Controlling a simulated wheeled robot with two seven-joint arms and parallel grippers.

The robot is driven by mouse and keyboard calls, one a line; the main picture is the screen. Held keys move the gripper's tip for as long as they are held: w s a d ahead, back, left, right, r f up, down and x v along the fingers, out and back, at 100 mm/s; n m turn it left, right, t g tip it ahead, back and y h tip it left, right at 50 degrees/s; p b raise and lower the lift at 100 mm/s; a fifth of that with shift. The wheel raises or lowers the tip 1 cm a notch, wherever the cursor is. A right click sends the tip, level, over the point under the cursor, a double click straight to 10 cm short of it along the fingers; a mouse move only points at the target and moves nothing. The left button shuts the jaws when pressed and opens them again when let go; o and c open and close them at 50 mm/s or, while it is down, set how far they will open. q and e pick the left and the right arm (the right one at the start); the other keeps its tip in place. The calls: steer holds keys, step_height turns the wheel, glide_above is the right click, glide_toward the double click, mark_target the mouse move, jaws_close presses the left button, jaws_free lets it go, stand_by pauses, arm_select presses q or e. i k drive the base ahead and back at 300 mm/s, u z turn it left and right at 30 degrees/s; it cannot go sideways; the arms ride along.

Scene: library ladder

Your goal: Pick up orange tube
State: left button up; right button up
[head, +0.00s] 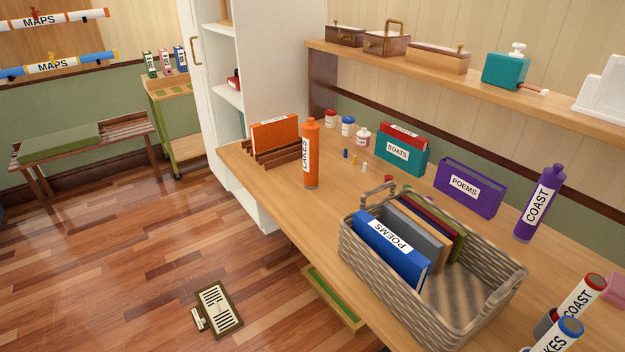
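An orange tube (311,156) with a white label reading "LAKES" stands upright on the wooden desk (262,194), near its left front edge. Its cap end is at the top. It stands just right of a brown slatted rack holding an orange book (274,135). Neither of my grippers shows in the head view.
A wicker basket (455,307) with several books stands right of the tube. A purple "COAST" tube (541,204) stands farther right. Small jars (347,126) and bins (399,157) line the back. The floor left of the desk is mostly clear, with a framed item (216,308) lying there.

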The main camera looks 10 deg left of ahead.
mark_target(311, 138)
steer(key=u, duration=0.15)
steer(key=k, duration=0.35)
steer(key=u, duration=1.65)
steer(key=i, duration=1.55)
steer(key=z, duration=0.85)
steer(key=i, duration=0.85)
steer(key=z, duration=0.7)
